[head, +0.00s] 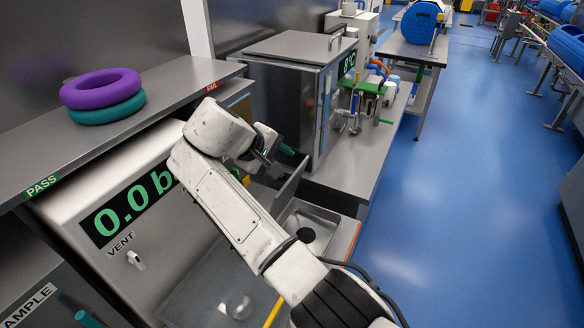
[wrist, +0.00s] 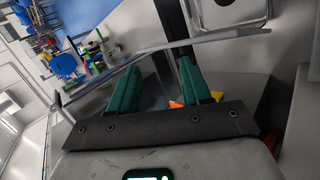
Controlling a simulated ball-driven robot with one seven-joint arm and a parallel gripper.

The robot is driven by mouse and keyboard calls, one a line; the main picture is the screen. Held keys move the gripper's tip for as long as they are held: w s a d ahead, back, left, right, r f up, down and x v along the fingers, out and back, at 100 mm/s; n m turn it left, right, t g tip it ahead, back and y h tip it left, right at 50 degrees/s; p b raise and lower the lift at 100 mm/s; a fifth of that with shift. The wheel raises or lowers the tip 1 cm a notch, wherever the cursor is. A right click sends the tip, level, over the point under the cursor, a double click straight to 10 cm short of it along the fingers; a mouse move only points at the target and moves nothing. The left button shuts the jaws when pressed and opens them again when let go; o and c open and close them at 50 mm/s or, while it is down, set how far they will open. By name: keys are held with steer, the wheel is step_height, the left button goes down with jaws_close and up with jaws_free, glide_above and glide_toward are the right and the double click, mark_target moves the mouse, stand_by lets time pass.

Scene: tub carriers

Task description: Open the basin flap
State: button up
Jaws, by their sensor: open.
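The basin (head: 325,217) is a steel sink with a dark round drain, set in the counter beside the pressure cabinet. A grey panel that looks like the basin flap (head: 288,188) stands tilted up at the basin's left side. My gripper (head: 277,148) is above and behind this panel, with its teal fingers apart. In the wrist view my gripper (wrist: 158,64) is open, and a thin pale edge, likely the flap's (wrist: 225,37), crosses near the fingertips. I cannot tell whether the fingers touch it. A corner of the basin (wrist: 262,22) shows at the top.
The shelf (head: 40,158) above the cabinet carries a purple ring (head: 100,88) on a teal ring (head: 108,110). A steel box (head: 290,50) stands close behind my gripper. The blue floor (head: 470,170) at right is clear.

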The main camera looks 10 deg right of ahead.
steer(key=s+d+r+p, duration=0.1)
steer(key=s+r, duration=0.5)
steer(key=s, duration=0.4)
steer(key=shift+s+d, duration=0.25)
steer(key=shift+s, duration=0.05)
